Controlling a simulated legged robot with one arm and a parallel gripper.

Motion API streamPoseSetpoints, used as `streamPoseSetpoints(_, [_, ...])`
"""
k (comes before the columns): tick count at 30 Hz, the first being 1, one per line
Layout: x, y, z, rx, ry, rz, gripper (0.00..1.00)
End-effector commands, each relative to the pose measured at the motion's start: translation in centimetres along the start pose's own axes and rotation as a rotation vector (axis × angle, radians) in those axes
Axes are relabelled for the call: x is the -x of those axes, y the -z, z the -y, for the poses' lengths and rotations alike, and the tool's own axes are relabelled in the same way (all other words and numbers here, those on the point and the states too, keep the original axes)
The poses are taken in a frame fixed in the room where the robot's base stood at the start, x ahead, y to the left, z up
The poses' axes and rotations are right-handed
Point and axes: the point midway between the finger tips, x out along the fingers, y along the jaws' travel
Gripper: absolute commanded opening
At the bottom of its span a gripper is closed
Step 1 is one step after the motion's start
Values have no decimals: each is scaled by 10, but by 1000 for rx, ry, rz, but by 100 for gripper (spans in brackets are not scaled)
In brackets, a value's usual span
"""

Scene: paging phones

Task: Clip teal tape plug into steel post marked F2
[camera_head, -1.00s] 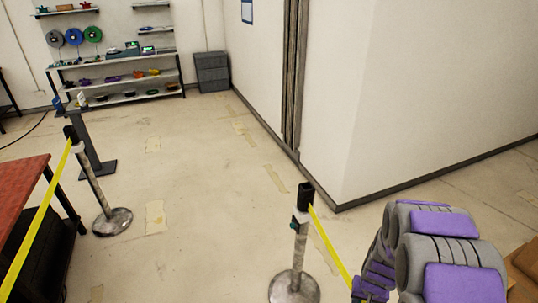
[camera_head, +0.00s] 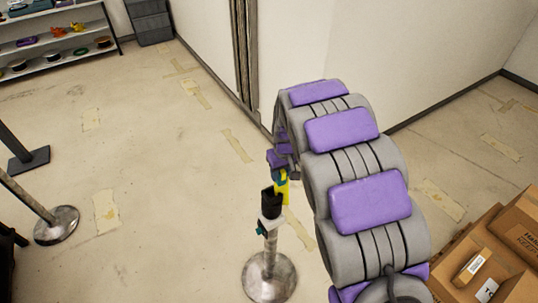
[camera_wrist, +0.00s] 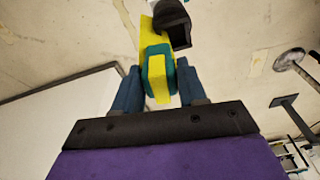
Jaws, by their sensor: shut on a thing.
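The teal plug (camera_wrist: 157,72), with yellow tape (camera_wrist: 146,40) on it, sits between the blue fingers of my gripper (camera_wrist: 158,85) in the wrist view. My gripper is shut on it. In the head view my gripper (camera_head: 280,172) is just above and right of the black head (camera_head: 271,202) of a steel post (camera_head: 270,248), with yellow tape (camera_head: 284,193) between them. The black head (camera_wrist: 173,20) shows just beyond the plug in the wrist view. Whether the plug touches it, I cannot tell. No F2 marking is readable.
Cardboard boxes (camera_head: 490,255) stand at the lower right. Another post's round base (camera_head: 57,225) and a dark stand's base (camera_head: 29,160) are at the left. A wall corner rises behind my arm. The floor left of the near post is clear.

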Motion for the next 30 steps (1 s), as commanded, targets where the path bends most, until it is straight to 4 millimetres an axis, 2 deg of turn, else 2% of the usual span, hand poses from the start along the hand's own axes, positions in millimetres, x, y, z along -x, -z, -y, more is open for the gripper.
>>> streamPoseSetpoints(1, [15, 9, 7, 36, 3, -5, 10])
streamPoseSetpoints(3, [28, 17, 16, 77, 7, -5, 10])
streamPoseSetpoints(6, [38, 22, 25, 113, 10, 2, 10])
streamPoseSetpoints(9, [40, 25, 31, 127, 10, 7, 10])
streamPoseSetpoints(14, [32, 25, 34, 128, 9, 9, 10])
streamPoseSetpoints(24, [-2, 20, 32, 127, 9, 5, 10])
streamPoseSetpoints(30, [-13, 17, 30, 126, 10, 5, 10])
